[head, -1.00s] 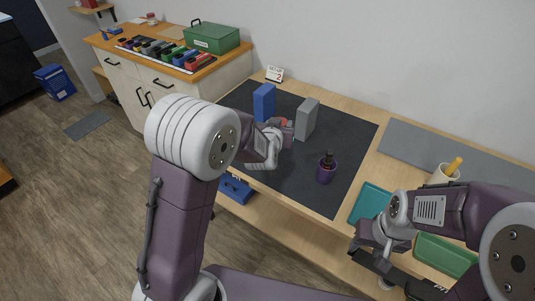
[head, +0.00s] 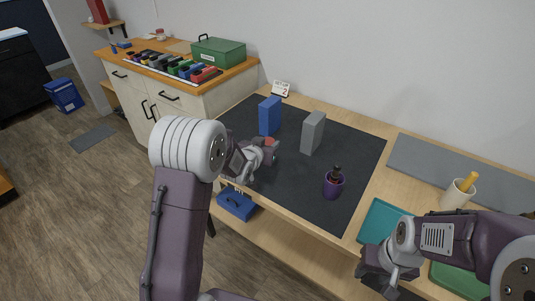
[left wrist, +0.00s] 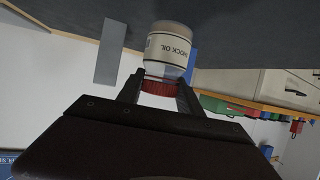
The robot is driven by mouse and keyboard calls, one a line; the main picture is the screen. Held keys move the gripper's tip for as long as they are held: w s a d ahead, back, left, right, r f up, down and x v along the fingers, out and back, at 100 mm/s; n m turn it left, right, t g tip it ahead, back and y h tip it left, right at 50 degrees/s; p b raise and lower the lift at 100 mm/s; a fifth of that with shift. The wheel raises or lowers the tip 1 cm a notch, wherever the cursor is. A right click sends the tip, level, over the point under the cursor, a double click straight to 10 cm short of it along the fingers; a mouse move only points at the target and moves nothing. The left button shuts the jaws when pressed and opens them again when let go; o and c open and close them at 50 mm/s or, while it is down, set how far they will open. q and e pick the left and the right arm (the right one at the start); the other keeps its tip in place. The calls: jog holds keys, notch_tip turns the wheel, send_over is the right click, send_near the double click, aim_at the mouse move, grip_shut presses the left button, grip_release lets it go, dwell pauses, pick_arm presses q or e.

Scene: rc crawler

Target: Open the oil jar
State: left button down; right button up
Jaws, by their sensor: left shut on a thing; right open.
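The oil jar (left wrist: 168,45) shows in the left wrist view, a clear jar with a white label reading "…HOCK OIL". Its red lid (left wrist: 158,89) sits between the fingers of my left gripper (left wrist: 158,92), which is shut on it. The lid is at the jar's mouth; whether it is loose I cannot tell. In the head view a bit of the red lid (head: 270,142) shows at my left gripper (head: 264,149), over the dark mat; the jar body is mostly hidden there. My right gripper (head: 378,284) is open near the table's front right, its fingers partly out of sight.
A blue block (head: 270,115) and a grey block (head: 313,132) stand on the dark mat (head: 290,185) behind the left gripper. A purple cup (head: 334,186) holding a dark-handled item stands to the right. A teal tray (head: 380,222) and a cream cup (head: 457,195) are further right.

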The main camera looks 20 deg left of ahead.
pick_arm(q)
notch_tip(320, 180, down, 4)
jog(key=shift+r+b, duration=0.2)
jog(key=shift+b, duration=0.35)
jog(key=shift+f, duration=0.4)
jog(key=c, duration=0.8)
grip_release()
